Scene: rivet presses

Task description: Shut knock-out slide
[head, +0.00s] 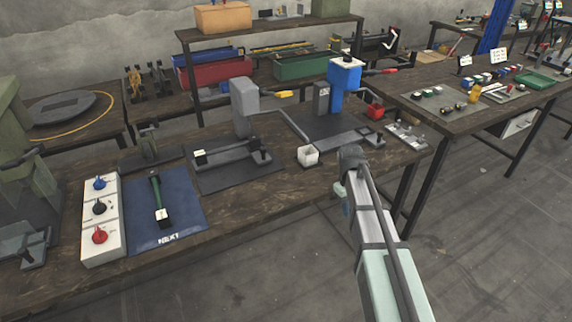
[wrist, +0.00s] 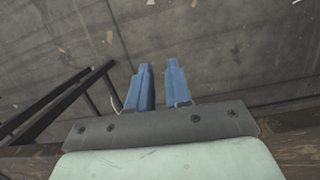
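I cannot tell for sure which part is the knock-out slide. A grey press (head: 244,104) with a yellow-tipped lever stands mid-bench. In front of it, a dark plate carries a low grey rail-like fixture (head: 232,152). A blue press (head: 345,85) with a red-tipped lever stands to its right on a dark base with a flat grey plate (head: 352,139). My gripper shows in the wrist view (wrist: 158,68) as two blue fingers with a narrow gap and nothing between them. It points at the floor beyond the bench's front edge. In the head view my arm largely hides it.
A white open box (head: 308,156) sits near the bench's front edge, left of my arm. A small tray of metal parts (head: 407,136) lies at the right end. A white control box (head: 101,218) with three knobs and a blue mat (head: 183,222) are at left.

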